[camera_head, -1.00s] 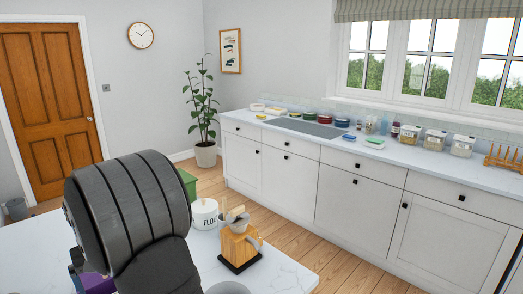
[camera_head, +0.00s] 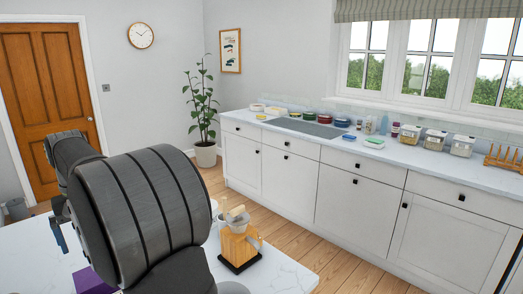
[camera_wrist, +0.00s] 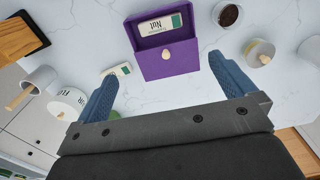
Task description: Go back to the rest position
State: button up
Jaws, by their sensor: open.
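My gripper (camera_wrist: 163,68) shows in the wrist view with its two blue fingers wide apart and nothing between them. It hangs above the white marble worktop. Beyond the fingertips is a purple box (camera_wrist: 168,58) with a round wooden knob on its front. The box is open at the top, and a white and green packet (camera_wrist: 160,22) lies in it. In the head view my arm fills the lower left and hides much of the worktop; a purple corner (camera_head: 92,281) shows below it.
Around the box stand a flour canister (camera_wrist: 68,104), a grey mug with a wooden stick (camera_wrist: 40,79), a dark-filled bowl (camera_wrist: 228,15) and a knobbed jar (camera_wrist: 260,52). Another packet (camera_wrist: 120,69) lies beside the left finger.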

notch_tip(320, 180, down, 16)
jog(key=shift+r, duration=0.25)
jog(key=w+d+r+m, duration=0.2)
jog(key=w+d+r, duration=0.3)
jog(key=w+d, duration=0.5)
jog(key=w+d+r+m, duration=0.2)
jog(key=w+d+r, duration=0.3)
jog(key=w+d, duration=0.5)
jog(key=w+d+r+m, duration=0.1)
jog(key=w+d+r, duration=0.1)
jog(key=w+d, duration=0.35)
jog(key=w+d+r+m, duration=0.1)
jog(key=w+d+r, duration=0.2)
jog(key=d, duration=0.6)
notch_tip(320, 180, down, 7)
jog(key=d, duration=0.2)
jog(key=shift+w+d+m, duration=0.15)
jog(key=shift+w+m, duration=0.25)
jog(key=shift+w, duration=0.05)
